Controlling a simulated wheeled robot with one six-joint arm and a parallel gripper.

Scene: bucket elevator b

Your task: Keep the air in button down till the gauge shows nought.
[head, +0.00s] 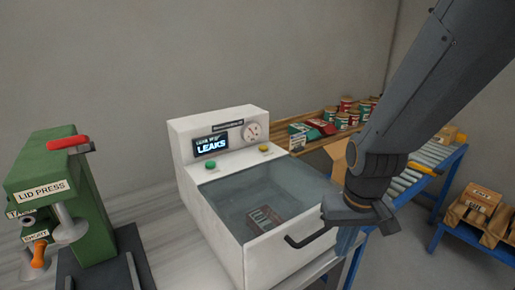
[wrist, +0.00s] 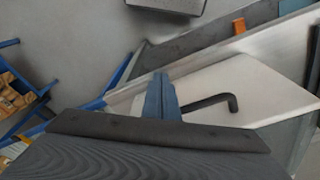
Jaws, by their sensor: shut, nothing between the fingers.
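The white leak tester (head: 262,245) stands on the bench with its clear lid (head: 262,190) down over a packet (head: 265,219). Its display (head: 211,145) reads LEAKS, with smaller unclear words above. A round gauge (head: 252,132) sits right of the display; its reading is too small to tell. A green button (head: 210,164) is at the left of the top and a yellow button (head: 264,149) at the right. I cannot read which is air in. My gripper (head: 346,240) is shut and empty beside the black lid handle (head: 310,238), away from both buttons. The handle also shows in the wrist view (wrist: 212,102).
A green lid press (head: 55,190) with a red lever stands at the left. Behind at the right are a wooden shelf with tins (head: 345,112), a roller conveyor (head: 430,155) and a blue-framed rack with cartons (head: 480,205). The space above the lid is clear.

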